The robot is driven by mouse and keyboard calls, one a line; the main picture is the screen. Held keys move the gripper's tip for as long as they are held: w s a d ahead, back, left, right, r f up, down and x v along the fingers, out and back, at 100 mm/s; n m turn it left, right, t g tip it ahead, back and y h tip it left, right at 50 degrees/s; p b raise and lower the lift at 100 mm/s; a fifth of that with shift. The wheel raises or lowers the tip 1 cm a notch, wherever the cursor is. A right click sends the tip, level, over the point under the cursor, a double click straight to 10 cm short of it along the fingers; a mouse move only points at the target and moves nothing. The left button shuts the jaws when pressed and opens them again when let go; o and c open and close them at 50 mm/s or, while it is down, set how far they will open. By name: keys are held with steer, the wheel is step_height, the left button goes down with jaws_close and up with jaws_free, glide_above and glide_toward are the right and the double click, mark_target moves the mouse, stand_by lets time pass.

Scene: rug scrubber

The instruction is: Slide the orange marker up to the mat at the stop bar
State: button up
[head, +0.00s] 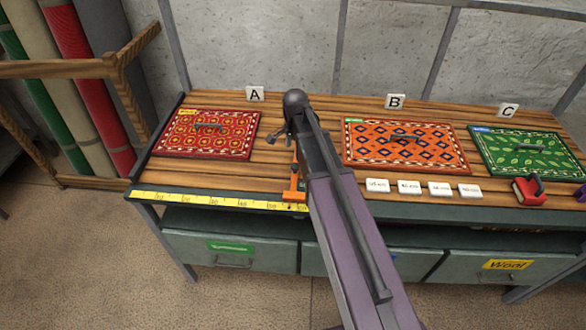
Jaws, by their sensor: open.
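The orange marker (293,195) sits on the yellow measuring tape (220,201) along the table's front edge, with a narrow arm reaching back over the boards. The red patterned mat (183,148) lies at the left, beside the dark stop bar (146,158) on the table's left end. Bare boards show between the mat's right edge and the marker. My gripper (272,136) is open, near the back end of the marker's arm and right of the red mat. My arm hides part of the table right of the marker, and I cannot tell whether the gripper touches the marker.
An orange mat (430,155) and a green mat (505,165) lie to the right, behind several white number tags (409,187). A red block-like object (530,191) stands at the right front. Signs A (255,93), B (395,102) and C (508,111) stand along the back.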

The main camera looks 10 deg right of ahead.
mark_target(295, 165)
steer(key=shift+f+b, duration=3.35)
steer(key=shift+f, duration=0.35)
